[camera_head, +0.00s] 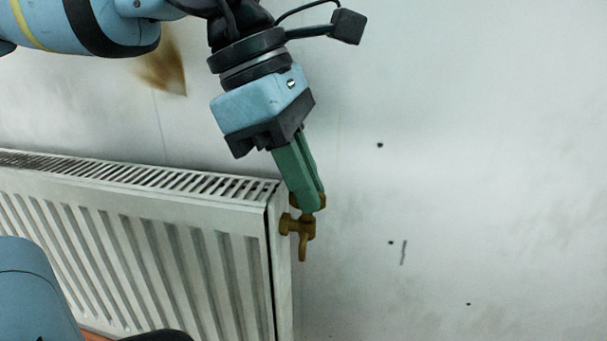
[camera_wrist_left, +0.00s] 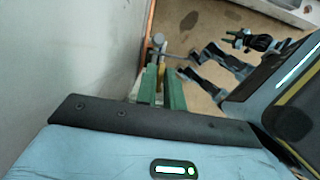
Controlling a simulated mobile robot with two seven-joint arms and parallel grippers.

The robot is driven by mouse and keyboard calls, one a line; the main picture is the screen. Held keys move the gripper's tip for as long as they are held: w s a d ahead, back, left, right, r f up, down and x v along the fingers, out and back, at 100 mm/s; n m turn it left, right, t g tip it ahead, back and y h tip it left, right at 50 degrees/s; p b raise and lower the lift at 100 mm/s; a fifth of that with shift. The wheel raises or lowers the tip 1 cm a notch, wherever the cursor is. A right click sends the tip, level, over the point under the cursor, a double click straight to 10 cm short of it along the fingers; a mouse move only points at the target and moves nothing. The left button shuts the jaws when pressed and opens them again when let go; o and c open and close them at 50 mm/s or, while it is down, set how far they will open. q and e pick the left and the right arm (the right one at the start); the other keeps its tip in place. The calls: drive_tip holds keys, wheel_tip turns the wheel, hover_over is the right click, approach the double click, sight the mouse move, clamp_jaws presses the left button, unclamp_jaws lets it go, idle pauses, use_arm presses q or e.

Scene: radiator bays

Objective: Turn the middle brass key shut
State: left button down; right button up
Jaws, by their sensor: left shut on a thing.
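A brass valve with a key (camera_head: 301,226) sits at the right end of the white radiator, by its upper corner. My left gripper (camera_head: 312,206) reaches down from above, and its green fingers are shut on the brass key at the top of the valve. The fingers hide most of the gripped part. In the left wrist view the green fingers (camera_wrist_left: 161,88) are close together with a bit of brass between them. Only this one valve shows, so its place among the keys cannot be told.
The white radiator (camera_head: 150,255) fills the lower left, close to the pale wall (camera_head: 450,150), which has small dark marks. The wall area right of the valve is clear.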

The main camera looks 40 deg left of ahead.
idle(0.4)
use_arm(q)
drive_tip(key=c, duration=1.6)
unclamp_jaws()
drive_tip(key=shift+p+v, duration=0.35)
drive_tip(key=shift+v, duration=3.6)
drive_tip(key=shift+d+f, duration=0.1)
